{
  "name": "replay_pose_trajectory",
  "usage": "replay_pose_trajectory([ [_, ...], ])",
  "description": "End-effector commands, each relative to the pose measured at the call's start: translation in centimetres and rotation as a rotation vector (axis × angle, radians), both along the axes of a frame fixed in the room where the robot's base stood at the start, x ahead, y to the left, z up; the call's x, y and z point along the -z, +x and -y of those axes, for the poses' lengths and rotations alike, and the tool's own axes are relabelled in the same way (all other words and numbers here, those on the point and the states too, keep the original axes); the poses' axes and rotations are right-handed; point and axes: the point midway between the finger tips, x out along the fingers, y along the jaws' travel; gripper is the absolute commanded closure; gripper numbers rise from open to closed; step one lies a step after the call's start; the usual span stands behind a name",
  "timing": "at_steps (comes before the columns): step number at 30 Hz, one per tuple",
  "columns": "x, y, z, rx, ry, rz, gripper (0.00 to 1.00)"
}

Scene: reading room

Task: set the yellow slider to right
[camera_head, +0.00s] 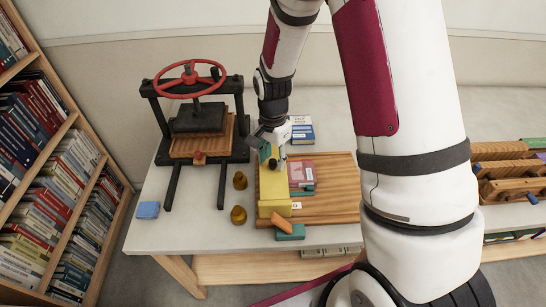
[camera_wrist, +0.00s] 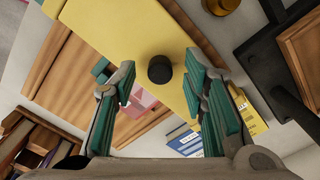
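The yellow slider (camera_head: 273,190) is a long yellow block at the left end of a wooden board (camera_head: 333,185) on the table. Its black knob (camera_head: 272,163) stands near its far end. In the wrist view the yellow slider (camera_wrist: 135,28) crosses the top, with the round black knob (camera_wrist: 160,69) on its face. My gripper (camera_head: 270,152) is over the far end of the slider. In the wrist view my gripper (camera_wrist: 162,88) is open, with green-padded fingers on either side of the knob and gaps between. I cannot tell how deep the fingertips reach.
Pink and teal blocks (camera_head: 301,175) lie right of the slider; an orange block (camera_head: 282,222) is at its near end. Two brass weights (camera_head: 239,197) and a black press with a red wheel (camera_head: 190,80) stand left. Books (camera_head: 301,128) lie behind.

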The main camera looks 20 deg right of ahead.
Motion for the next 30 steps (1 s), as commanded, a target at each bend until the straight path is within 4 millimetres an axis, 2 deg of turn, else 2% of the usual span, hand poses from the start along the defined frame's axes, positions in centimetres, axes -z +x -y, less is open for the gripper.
replay_pose_trajectory([
  [8,0.1,0.0,0.0,0.0,0.0,0.0,0.6],
  [13,0.1,0.0,0.0,-0.001,0.0,0.0,0.97],
  [14,0.1,0.0,0.0,-0.001,0.0,0.0,1.0],
  [23,0.1,-0.1,0.4,0.0,0.0,0.0,1.0],
  [26,0.1,-0.5,1.5,0.002,0.0,-0.001,1.0],
  [30,0.0,-1.5,4.2,0.007,0.0,-0.001,1.0],
])
